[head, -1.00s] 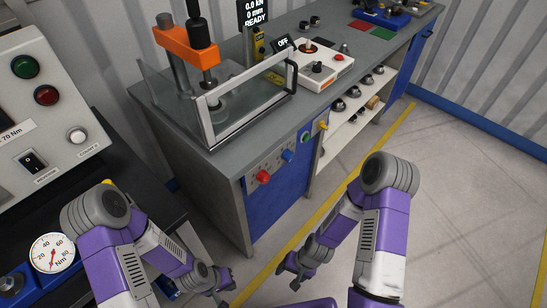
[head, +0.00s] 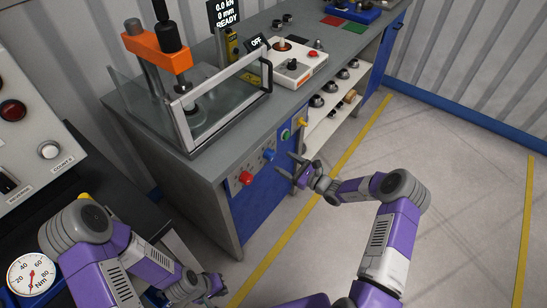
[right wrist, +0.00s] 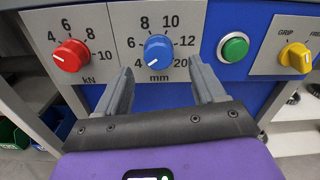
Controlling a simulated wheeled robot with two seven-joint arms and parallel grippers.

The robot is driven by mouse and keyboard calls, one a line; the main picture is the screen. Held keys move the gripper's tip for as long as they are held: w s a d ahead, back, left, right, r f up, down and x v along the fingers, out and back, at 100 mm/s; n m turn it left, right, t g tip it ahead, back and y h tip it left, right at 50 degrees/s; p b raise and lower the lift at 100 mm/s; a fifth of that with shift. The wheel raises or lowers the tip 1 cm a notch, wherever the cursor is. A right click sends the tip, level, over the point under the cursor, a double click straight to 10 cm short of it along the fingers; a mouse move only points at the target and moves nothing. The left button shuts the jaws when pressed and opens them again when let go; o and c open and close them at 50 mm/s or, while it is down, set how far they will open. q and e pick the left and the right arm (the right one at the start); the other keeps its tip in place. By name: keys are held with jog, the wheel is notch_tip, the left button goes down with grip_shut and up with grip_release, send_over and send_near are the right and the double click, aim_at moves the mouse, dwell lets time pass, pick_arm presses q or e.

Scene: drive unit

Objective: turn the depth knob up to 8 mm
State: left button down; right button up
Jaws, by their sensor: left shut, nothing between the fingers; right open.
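The blue depth knob (head: 269,155), marked mm, is on the front panel of the grey bench. My right gripper (head: 288,166) is open and empty in front of the panel. In the right wrist view its fingers (right wrist: 160,78) stand left and right of the blue knob, slightly below it, with no visible contact. My left gripper (head: 215,286) is shut and empty, low at the left.
A red kN knob (right wrist: 71,55) is left of the blue knob; a green button (right wrist: 233,47) and yellow grip knob (right wrist: 295,57) are right. A display (head: 224,15) reads 0.0 kN, 0 mm, READY. A guarded press (head: 190,110) stands above. The floor at right is clear.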

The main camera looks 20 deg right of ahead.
aim_at(273, 157)
jog(key=b+x, duration=0.1)
jog(key=x, duration=0.5)
jog(key=shift+a+f, duration=0.1)
jog(key=shift+a, duration=0.05)
jog(key=shift+c, duration=0.3)
jog(key=c, duration=1)
